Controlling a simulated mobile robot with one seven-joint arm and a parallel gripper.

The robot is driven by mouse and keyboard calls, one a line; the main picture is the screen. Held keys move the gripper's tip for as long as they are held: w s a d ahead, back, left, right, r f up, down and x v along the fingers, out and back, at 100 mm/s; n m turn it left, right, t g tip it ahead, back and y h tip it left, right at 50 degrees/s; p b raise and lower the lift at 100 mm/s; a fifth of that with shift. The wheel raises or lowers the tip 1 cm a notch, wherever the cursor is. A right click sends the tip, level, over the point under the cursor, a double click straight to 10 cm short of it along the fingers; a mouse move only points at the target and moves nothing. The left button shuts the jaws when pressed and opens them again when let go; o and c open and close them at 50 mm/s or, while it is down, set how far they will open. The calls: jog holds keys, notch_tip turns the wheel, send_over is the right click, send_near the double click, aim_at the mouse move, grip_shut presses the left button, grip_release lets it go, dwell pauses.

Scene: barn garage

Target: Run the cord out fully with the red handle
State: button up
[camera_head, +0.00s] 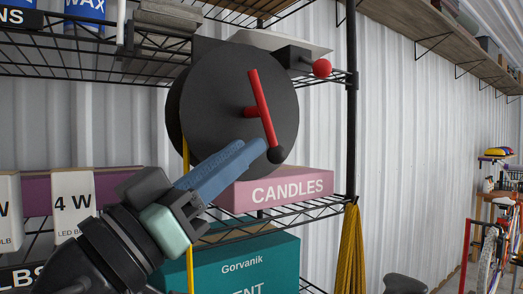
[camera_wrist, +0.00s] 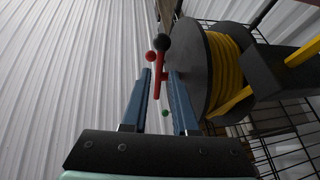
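A black cord reel (camera_head: 215,105) stands on the wire shelf. Its red handle (camera_head: 262,100) is a bar across the disc, tilted, with a black knob (camera_head: 276,154) at its lower end. Yellow cord (camera_wrist: 225,70) is wound on the reel, and a strand (camera_head: 186,160) hangs at its left in the head view. My gripper (camera_head: 258,147) is at the reel's lower front, its blue fingertips close to the knob. In the wrist view the gripper (camera_wrist: 160,72) is open, and the red handle (camera_wrist: 157,82) shows in the gap between the fingers. Contact cannot be told.
A pink candles box (camera_head: 285,188) lies below the reel, above a teal box (camera_head: 245,265). Yellow cord (camera_head: 351,255) hangs by the black shelf post (camera_head: 352,130). A green ball (camera_wrist: 165,113) shows in the wrist view.

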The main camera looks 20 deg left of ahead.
jog(key=b+v, duration=0.1)
jog(key=v, duration=0.5)
jog(key=shift+s+b, duration=0.2)
jog(key=shift+b, duration=0.2)
jog(key=shift+a+f, duration=0.1)
